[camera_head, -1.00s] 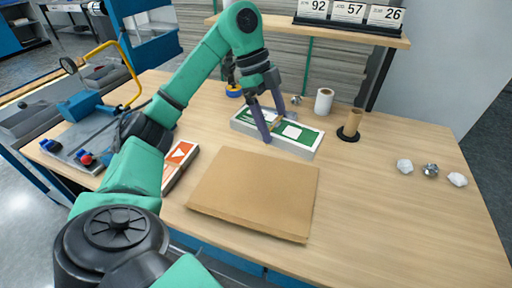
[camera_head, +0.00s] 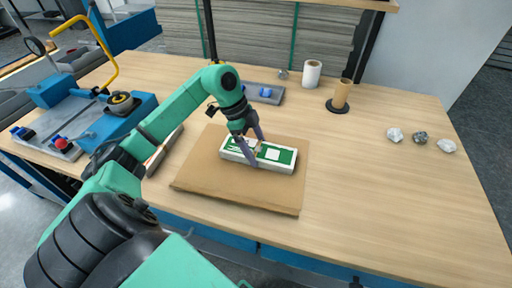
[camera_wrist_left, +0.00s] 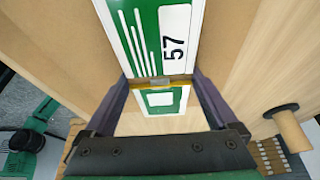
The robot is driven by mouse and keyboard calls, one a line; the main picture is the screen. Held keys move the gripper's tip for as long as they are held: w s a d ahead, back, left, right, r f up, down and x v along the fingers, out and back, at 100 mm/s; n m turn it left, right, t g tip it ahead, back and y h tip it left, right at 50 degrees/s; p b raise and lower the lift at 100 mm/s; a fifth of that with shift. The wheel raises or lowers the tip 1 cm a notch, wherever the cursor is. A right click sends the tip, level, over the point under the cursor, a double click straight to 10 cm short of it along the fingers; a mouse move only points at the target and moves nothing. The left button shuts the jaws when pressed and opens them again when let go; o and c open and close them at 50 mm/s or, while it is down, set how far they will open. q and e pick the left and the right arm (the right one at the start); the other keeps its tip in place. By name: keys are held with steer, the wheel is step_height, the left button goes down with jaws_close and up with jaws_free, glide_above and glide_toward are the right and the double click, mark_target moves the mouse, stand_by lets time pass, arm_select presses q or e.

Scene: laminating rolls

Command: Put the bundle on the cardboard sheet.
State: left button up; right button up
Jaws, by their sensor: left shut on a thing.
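The bundle (camera_head: 283,155) is a flat green and white stack, with the number 57 on it in the left wrist view (camera_wrist_left: 172,45). My left gripper (camera_head: 256,149) is shut on it, one finger on each long side, near a narrow band around its middle. The bundle is over the far part of the brown cardboard sheet (camera_head: 225,190), roughly level. I cannot tell whether it touches the sheet or is just above it. The sheet lies flat on the table. My right gripper is not in view.
A white roll (camera_head: 312,73) and a brown tube on a dark base (camera_head: 340,95) stand at the back. Crumpled balls (camera_head: 420,138) lie at the right. A blue device with a yellow handle (camera_head: 95,120) is at the left. The table right of the sheet is clear.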

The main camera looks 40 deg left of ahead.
arm_select(q)
steer(key=o, duration=1.4)
steer(key=v, duration=1.2)
steer(key=shift+s+d+r, duration=0.1)
steer(key=shift+r+p, duration=0.1)
steer(key=shift+p, duration=0.25)
